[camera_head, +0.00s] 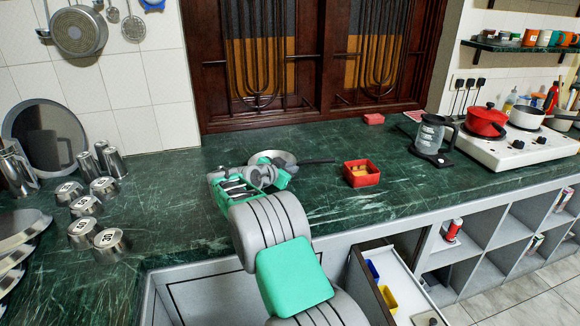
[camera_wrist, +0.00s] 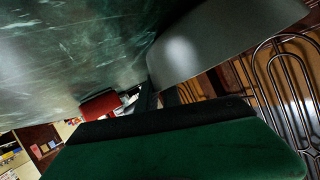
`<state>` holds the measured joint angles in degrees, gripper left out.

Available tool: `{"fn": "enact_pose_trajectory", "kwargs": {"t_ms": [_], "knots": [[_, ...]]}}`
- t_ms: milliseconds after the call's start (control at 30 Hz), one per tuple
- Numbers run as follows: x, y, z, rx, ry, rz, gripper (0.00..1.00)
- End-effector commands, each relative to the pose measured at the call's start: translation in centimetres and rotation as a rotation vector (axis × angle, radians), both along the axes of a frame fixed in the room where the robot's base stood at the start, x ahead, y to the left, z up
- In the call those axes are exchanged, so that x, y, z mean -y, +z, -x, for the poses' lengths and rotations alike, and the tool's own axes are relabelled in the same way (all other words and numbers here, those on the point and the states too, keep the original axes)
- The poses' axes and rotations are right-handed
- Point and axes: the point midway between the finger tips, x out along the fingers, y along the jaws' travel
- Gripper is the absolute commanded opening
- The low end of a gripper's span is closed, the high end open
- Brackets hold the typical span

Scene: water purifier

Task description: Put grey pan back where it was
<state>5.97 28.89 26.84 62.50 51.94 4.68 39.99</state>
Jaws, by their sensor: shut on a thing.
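A grey pan (camera_head: 272,157) is over the middle of the green counter in the head view, its dark handle pointing right. My gripper (camera_head: 286,171) is shut on it at the near side. Its grip is partly hidden by my wrist. Whether the pan touches the counter or hangs just above it, I cannot tell. In the wrist view, a large smooth grey surface of the pan (camera_wrist: 220,40) fills the upper right, close to a dark green and black finger. Another round grey pan (camera_head: 79,32) hangs on the tiled wall at upper left.
A red box (camera_head: 361,174) with yellow contents stands right of the pan. Steel cups (camera_head: 82,233) and a round tray (camera_head: 47,137) stand left. A glass jug (camera_head: 430,133) and white stove (camera_head: 510,145) with red pot (camera_head: 486,121) are right. A drawer (camera_head: 385,285) is open below.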

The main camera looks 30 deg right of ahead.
Motion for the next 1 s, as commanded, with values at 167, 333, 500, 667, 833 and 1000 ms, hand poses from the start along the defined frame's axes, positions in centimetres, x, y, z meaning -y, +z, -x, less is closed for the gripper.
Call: {"fn": "enact_pose_trajectory", "kwargs": {"t_ms": [167,333,500,667,833,1000], "knots": [[0.03,0.21,-0.03,0.003,0.0,0.001,0.0],[0.04,-0.05,-0.02,0.003,0.0,0.001,0.0],[0.05,-0.41,-0.02,0.003,0.0,0.001,0.0],[0.04,-0.46,-0.02,0.003,0.0,0.001,0.14],[0.04,-0.52,0.0,0.001,-0.001,0.0,0.28],[0.04,-0.58,0.0,0.001,-0.001,0.0,0.34]]}}
